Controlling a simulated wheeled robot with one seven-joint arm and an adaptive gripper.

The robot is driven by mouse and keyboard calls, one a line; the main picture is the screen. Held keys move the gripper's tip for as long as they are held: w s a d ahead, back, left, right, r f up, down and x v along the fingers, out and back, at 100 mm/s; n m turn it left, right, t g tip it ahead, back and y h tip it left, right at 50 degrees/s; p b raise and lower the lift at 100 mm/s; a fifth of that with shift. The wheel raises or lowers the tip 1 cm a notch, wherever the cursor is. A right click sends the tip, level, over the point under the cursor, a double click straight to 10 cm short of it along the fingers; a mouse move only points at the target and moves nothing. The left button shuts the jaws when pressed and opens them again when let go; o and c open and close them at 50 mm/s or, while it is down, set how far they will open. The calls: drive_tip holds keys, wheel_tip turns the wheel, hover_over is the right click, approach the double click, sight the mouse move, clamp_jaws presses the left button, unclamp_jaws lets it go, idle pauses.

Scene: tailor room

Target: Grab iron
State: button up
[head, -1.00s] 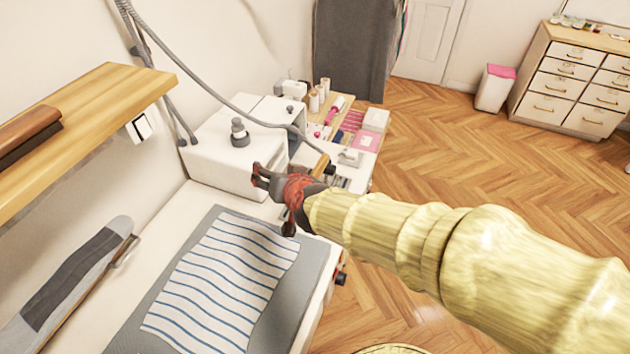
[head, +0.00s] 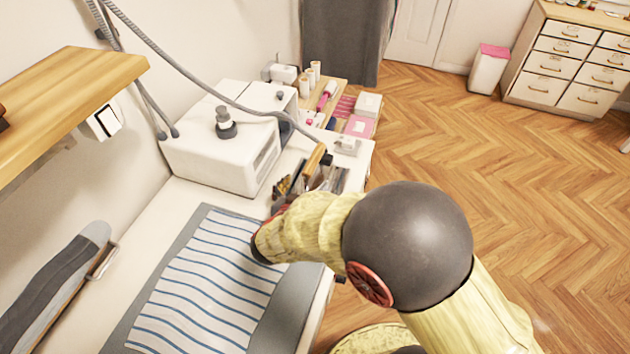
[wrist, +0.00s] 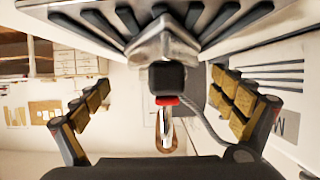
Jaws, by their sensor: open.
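The iron (head: 315,160) shows in the head view by its light wooden handle, at the end of a grey cord, on the white worktop near its right edge. Its lower part is hidden among dark items and behind my arm. My gripper (wrist: 160,90) is open in the wrist view, its yellow-padded fingers wide apart. Between and beyond them is a black block with a red ring and a metal and brown piece (wrist: 165,128). I cannot tell whether this belongs to the iron. In the head view my forearm mostly hides the gripper, which is nearer than the iron.
A white boxy unit (head: 205,160) stands behind the striped cloth (head: 205,280) on the table. A wooden shelf (head: 75,90) juts out at left. Sewing supplies (head: 330,95) crowd the back.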

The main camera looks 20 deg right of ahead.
sight(313, 180)
drive_tip(key=b+x, duration=0.1)
drive_tip(key=x, duration=0.3)
drive_tip(key=shift+w+r+b, duration=0.1)
drive_tip(key=shift+w+b, duration=0.15)
drive_tip(key=shift+b, duration=0.15)
drive_tip(key=shift+c, duration=0.5)
drive_tip(key=shift+s, duration=0.1)
drive_tip(key=c, duration=2)
drive_tip(key=shift+r, duration=0.2)
drive_tip(key=shift+c, duration=0.3)
